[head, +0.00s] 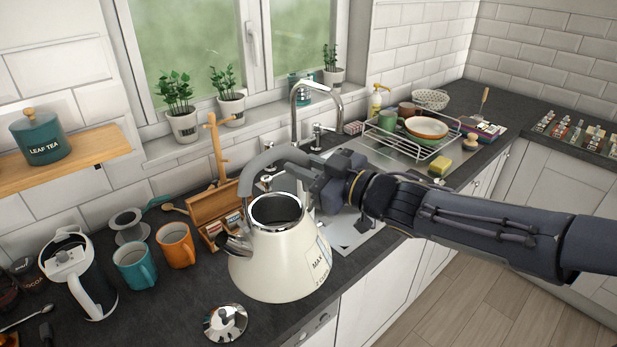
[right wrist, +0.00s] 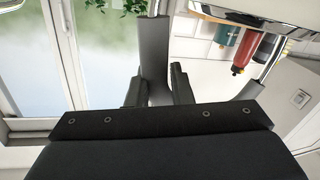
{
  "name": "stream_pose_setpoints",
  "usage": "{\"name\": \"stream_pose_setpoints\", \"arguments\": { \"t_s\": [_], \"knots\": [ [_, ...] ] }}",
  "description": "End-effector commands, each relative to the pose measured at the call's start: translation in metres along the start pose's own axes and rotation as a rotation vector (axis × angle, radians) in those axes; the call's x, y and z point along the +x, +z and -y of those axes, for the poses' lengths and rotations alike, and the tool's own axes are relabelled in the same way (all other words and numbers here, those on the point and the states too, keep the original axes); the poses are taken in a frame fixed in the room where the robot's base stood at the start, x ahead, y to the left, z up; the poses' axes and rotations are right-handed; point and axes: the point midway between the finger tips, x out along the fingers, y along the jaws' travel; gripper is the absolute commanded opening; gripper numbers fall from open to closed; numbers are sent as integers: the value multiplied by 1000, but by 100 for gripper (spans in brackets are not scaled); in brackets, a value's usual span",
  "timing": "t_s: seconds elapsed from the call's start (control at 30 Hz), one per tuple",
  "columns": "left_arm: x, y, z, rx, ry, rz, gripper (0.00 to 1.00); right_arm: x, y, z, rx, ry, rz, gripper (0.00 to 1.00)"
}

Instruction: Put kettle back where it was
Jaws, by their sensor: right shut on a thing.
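The cream kettle (head: 272,268) is in the middle of the head view, with its top open and its spout toward the lower left. My right gripper (head: 303,170) is shut on the kettle's grey handle (head: 262,158), which also shows between the fingers in the right wrist view (right wrist: 153,45). The kettle looks upright; I cannot tell whether its base touches the worktop. A shiny metal lid (head: 226,322) lies on the worktop in front of it. My left gripper is not in view.
A teal mug (head: 133,268), an orange mug (head: 174,246) and a white jug (head: 72,262) stand left of the kettle. A wooden box (head: 214,210) is behind it. The sink tap (head: 296,105) and dish rack (head: 408,140) are beyond. The worktop's front edge is close.

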Motion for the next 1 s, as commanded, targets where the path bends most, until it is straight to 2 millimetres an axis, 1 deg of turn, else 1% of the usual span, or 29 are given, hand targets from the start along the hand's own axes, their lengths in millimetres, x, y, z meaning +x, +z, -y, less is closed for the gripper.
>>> {"name": "stream_pose_setpoints", "arguments": {
  "t_s": [0.03,0.1,0.2,0.4,0.63,0.7,0.83,1.0],
  "knots": [
    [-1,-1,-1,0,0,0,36,10,3,-5,6,-1,-7,0],
    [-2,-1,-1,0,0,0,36,22,12,-11,6,-1,-6,0],
    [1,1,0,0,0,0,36,33,32,-14,6,-1,-6,0],
    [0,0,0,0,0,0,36,50,57,-20,3,-1,-7,0],
    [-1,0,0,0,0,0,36,58,68,-23,2,1,-9,0],
    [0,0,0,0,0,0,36,60,77,-23,4,0,-6,0],
    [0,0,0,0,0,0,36,60,94,-19,4,0,-6,0],
    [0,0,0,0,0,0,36,60,101,-17,1,2,-9,0]
  ]
}}
